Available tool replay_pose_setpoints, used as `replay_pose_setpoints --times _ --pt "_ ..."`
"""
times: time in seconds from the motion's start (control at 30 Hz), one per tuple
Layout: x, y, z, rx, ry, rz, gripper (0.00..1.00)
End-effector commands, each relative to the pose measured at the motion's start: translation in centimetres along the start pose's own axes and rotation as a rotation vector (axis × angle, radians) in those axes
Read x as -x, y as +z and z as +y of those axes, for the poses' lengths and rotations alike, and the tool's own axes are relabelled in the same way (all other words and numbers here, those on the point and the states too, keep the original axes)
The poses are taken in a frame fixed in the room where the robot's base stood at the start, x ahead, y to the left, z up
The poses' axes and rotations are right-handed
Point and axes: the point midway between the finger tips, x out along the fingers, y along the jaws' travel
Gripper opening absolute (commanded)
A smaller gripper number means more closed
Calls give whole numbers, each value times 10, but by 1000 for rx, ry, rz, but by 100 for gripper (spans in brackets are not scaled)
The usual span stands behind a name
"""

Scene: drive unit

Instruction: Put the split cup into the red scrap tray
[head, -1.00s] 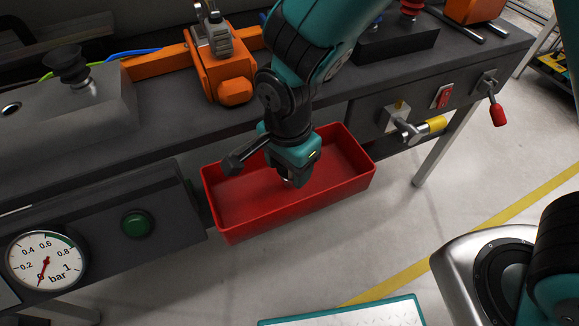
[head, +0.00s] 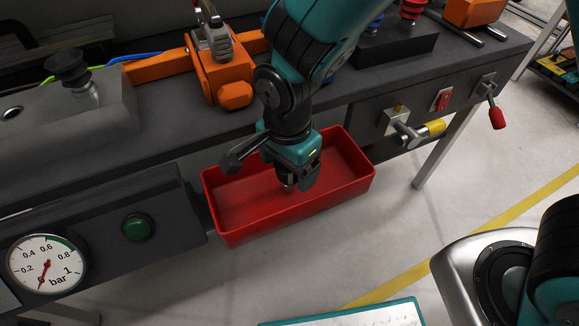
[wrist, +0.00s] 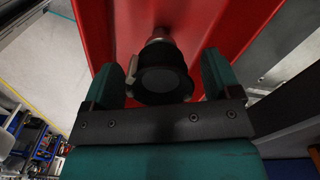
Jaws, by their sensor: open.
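The red scrap tray (head: 355,190) hangs at the front of the bench in the head view, and its red walls (wrist: 225,25) fill much of the wrist view. My gripper (head: 298,178) points down inside the tray's outline. In the wrist view its two teal fingers stand open on either side of a black cup with a metal stem (wrist: 160,82). Red shows between the cup and the right finger; contact on the left is unclear. A small metallic tip shows below my gripper in the head view. I cannot make out a split or whether the cup touches the tray floor.
A black cup on a metal fitting (head: 72,70) stands on the bench at left. An orange clamp unit (head: 222,75) is behind the tray. A black block (head: 398,45) carries blue and red cups. A yellow-handled valve (head: 425,130) is right of the tray. Open floor lies in front.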

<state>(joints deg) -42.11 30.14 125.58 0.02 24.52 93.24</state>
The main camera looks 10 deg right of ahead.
Motion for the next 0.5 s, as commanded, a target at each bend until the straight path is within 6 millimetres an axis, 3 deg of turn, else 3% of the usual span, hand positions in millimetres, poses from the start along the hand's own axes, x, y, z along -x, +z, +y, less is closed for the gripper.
replay_pose_setpoints --times 0.03,0.3,0.5 --pt "14 0 -1 0 -7 0 83" --pt "74 0 -1 0 -6 0 83" --pt "99 0 0 0 -3 0 83"
